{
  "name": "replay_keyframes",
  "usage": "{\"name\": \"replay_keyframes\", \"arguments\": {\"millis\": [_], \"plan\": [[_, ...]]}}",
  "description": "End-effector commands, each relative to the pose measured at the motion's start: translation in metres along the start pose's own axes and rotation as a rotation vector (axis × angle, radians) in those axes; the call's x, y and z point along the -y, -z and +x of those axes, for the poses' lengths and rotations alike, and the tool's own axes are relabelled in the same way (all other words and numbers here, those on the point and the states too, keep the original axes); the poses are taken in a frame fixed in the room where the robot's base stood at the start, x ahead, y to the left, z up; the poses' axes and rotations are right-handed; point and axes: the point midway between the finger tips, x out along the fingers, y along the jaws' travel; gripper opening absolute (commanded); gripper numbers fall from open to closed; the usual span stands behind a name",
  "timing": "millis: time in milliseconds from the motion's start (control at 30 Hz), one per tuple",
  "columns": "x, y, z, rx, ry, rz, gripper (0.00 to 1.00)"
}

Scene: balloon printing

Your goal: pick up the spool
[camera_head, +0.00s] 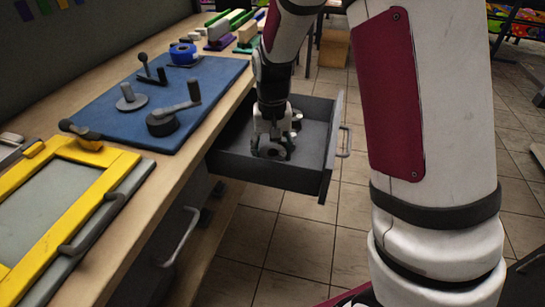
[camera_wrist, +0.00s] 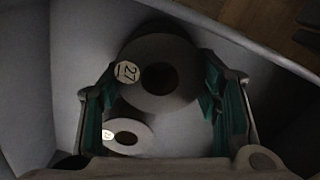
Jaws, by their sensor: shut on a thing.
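A large grey spool (camera_wrist: 178,97) with a round label reading 27 lies between my fingertips in the wrist view. It shows as a dark ring (camera_head: 272,154) low in the open drawer in the head view. My gripper (camera_wrist: 157,85) reaches down into the drawer and is shut on this spool, with a green-padded finger on each side. In the head view my gripper (camera_head: 272,147) hides part of the spool. A smaller pale spool (camera_wrist: 141,137) with a round label shows at the lower left of the large one.
The open grey drawer (camera_head: 262,177) has walls close around my gripper. Tiled floor lies right of the drawer.

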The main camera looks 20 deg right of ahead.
Motion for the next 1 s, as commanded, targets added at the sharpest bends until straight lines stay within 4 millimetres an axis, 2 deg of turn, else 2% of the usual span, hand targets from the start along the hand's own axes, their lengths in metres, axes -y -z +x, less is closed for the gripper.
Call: {"name": "replay_keyframes", "arguments": {"millis": [33, 300, 500, 700, 1000], "plan": [[0.000, 0.001, -0.014, -0.006, 0.002, 0.000, 0.30], [0.000, 0.001, -0.084, -0.007, 0.002, 0.001, 0.30], [0.000, 0.001, -0.129, -0.006, 0.002, 0.000, 0.30], [0.000, 0.001, -0.155, -0.004, 0.001, 0.000, 0.30], [0.000, 0.000, -0.162, -0.002, 0.000, 0.000, 0.30]]}}
